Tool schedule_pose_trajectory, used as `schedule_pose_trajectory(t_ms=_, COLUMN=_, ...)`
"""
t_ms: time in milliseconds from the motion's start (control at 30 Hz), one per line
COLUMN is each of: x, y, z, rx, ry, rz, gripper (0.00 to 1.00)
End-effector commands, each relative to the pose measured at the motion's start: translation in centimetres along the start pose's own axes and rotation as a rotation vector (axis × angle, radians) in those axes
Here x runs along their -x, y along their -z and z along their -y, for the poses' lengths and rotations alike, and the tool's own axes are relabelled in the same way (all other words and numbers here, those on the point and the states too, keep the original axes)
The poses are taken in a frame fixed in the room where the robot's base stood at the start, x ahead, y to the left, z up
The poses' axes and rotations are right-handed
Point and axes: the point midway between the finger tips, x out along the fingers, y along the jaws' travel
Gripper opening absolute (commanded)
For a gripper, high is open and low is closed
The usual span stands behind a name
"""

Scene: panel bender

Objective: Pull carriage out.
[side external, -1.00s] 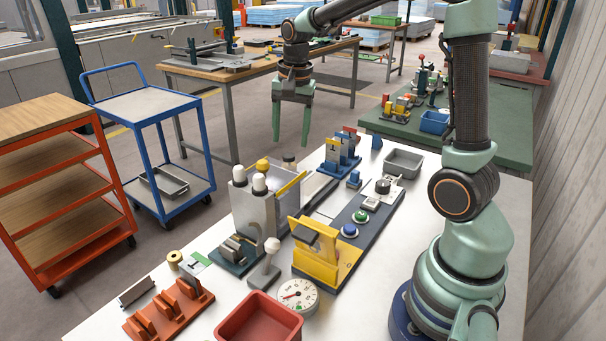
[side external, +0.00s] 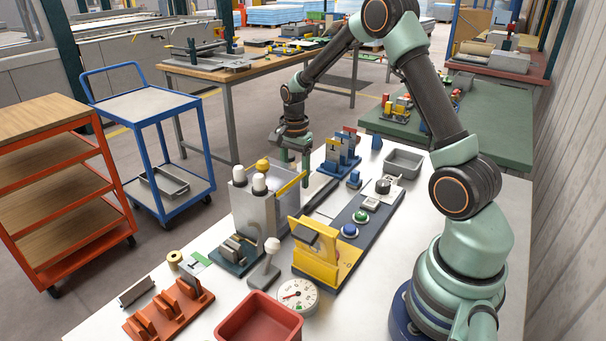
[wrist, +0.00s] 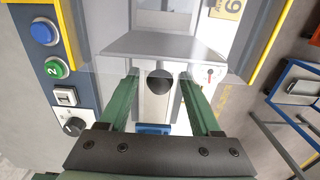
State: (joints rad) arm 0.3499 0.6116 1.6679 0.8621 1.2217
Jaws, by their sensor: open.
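In the wrist view, a dark round knob (wrist: 160,82) sits on a light grey sliding part, which I take for the carriage (wrist: 154,106), in front of the grey bender body (wrist: 150,45). My gripper (wrist: 159,76) is open, with one green finger on each side of the knob. I cannot tell whether either finger touches it. In the side view, my gripper (side external: 294,160) points down at the far end of the grey bender (side external: 262,210), which has white and yellow knobs on top. The knob and carriage cannot be made out there.
A dark control panel (side external: 357,220) with blue and green buttons and a yellow block (side external: 318,258) lies beside the bender. A blue-based rack (side external: 343,150) and grey tray (side external: 404,160) stand near my gripper. A red bin (side external: 260,318) and a gauge (side external: 297,295) are in front.

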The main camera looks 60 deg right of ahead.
Motion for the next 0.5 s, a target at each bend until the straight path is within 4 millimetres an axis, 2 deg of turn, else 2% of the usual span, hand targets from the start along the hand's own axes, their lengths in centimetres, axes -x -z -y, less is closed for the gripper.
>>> schedule_pose_trajectory(t_ms=33, x=-0.8, y=0.0, z=-0.1, rx=0.0, ry=-0.004, rz=0.001, gripper=0.65)
schedule_pose_trajectory(t_ms=200, x=-2.5, y=0.0, z=0.0, rx=0.001, ry=-0.002, rz=0.001, gripper=0.65)
schedule_pose_trajectory(t_ms=500, x=-3.1, y=0.0, z=0.0, rx=0.001, ry=0.0, rz=0.0, gripper=0.65)
